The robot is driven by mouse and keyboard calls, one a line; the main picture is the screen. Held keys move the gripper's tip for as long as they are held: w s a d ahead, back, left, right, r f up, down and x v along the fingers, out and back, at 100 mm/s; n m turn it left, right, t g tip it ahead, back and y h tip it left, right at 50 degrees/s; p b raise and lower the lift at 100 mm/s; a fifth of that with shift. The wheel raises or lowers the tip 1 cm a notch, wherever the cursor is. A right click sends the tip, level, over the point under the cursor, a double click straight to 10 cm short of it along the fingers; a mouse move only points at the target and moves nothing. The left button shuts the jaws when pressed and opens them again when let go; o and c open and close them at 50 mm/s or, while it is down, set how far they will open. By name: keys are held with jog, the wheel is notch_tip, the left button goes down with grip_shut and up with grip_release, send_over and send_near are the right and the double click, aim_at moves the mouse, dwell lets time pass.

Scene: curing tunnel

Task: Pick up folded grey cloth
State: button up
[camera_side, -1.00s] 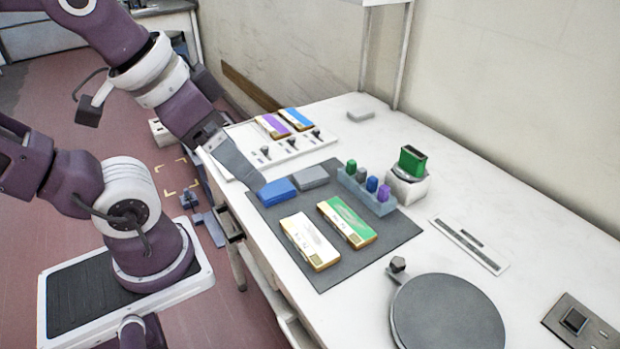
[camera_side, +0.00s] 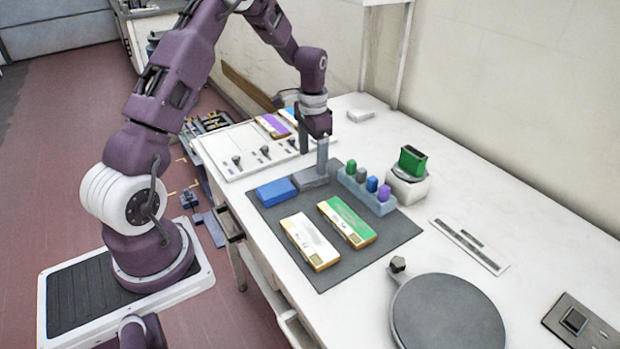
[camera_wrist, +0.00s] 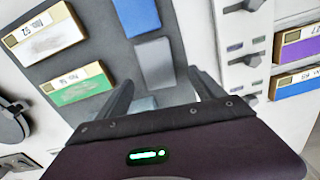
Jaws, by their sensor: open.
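The folded grey cloth (camera_side: 308,181) lies at the far edge of the dark grey mat (camera_side: 372,262), beside a folded blue cloth (camera_side: 275,192). My gripper (camera_side: 322,166) points down over the grey cloth's right part and hides some of it. In the wrist view, the grey cloth (camera_wrist: 155,62) lies ahead of and between the two spread fingers of my gripper (camera_wrist: 158,84), which is open and empty. I cannot tell whether the fingertips touch the cloth.
A blue-grey rack (camera_side: 352,187) with several coloured pegs stands close to the cloth's right. A green box (camera_side: 347,222) and a white box (camera_side: 310,241) lie on the mat. A white panel with knobs (camera_side: 235,140) is behind. A round grey plate (camera_side: 447,315) sits in front.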

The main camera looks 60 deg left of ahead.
aim_at(312, 174)
jog(key=f, duration=0.5)
jog(key=shift+s+d, duration=0.15)
jog(key=shift+d, duration=0.05)
jog(key=c, duration=1.4)
notch_tip(312, 174, up, 10)
jog(key=shift+r, duration=0.1)
jog(key=shift+c, duration=0.2)
